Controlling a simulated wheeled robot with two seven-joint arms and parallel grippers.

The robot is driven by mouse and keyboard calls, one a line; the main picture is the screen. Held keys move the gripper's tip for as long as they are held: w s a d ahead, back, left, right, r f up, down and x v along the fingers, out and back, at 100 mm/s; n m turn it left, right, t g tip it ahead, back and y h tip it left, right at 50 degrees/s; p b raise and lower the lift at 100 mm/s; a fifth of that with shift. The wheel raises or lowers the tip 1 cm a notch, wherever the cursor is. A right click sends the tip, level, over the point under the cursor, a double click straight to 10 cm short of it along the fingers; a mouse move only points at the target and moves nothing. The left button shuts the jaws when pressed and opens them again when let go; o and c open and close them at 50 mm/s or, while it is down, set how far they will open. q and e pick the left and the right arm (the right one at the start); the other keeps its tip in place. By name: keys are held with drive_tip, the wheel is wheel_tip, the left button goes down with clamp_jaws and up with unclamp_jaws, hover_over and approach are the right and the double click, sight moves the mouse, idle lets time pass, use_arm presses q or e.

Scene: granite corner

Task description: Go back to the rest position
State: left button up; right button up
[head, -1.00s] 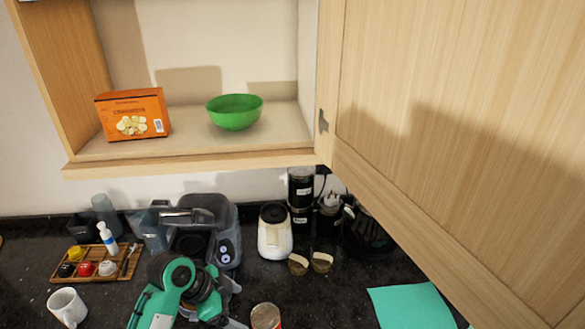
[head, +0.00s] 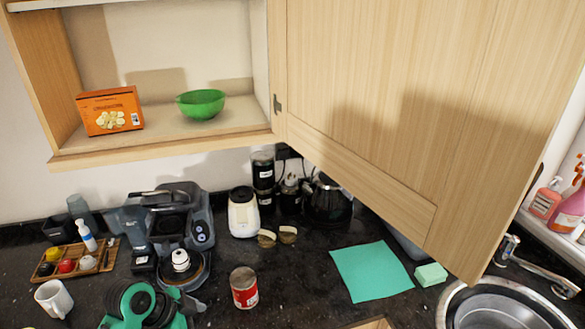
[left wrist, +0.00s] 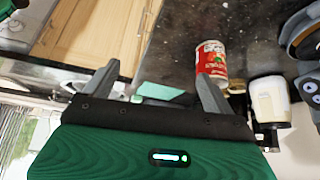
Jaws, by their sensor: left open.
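My left arm shows as green and black links at the bottom left of the head view, low in front of the counter; its fingertips cannot be made out there. In the left wrist view my left gripper (left wrist: 158,88) is open, its two grey fingers wide apart with nothing between them. A red and white can (left wrist: 211,60) shows beyond the right finger, apart from it as far as I can tell. In the head view the can (head: 244,287) stands upright on the counter. My right gripper is not in view.
The cupboard door (head: 400,110) hangs open over the counter. An orange box (head: 110,111) and a green bowl (head: 201,104) stand on the cupboard shelf (head: 160,143). A coffee machine (head: 165,225), white mug (head: 54,298), teal cloth (head: 370,271) and sink (head: 500,308) are below.

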use_arm(q)
drive_tip(key=s+a+f+n+y, duration=0.1)
drive_tip(key=s+f+n+y, duration=0.3)
drive_tip(key=s, duration=0.5)
drive_tip(key=s+a+f+n+y, duration=0.1)
drive_tip(key=s+f+n, duration=0.1)
drive_tip(key=s+n, duration=0.6)
wheel_tip(320, 180, down, 36)
drive_tip(key=s+f+m+b, duration=0.1)
drive_tip(key=s+m+b, duration=0.1)
drive_tip(key=s+b, duration=0.15)
drive_tip(key=s+a+f+g+b, duration=0.1)
drive_tip(key=s+a+f+b, duration=0.1)
drive_tip(key=s+f, duration=0.7)
drive_tip(key=s+a+f+b, duration=0.2)
drive_tip(key=s+f, duration=0.7)
drive_tip(key=f, duration=0.3)
drive_tip(key=shift+f+g+y, duration=0.4)
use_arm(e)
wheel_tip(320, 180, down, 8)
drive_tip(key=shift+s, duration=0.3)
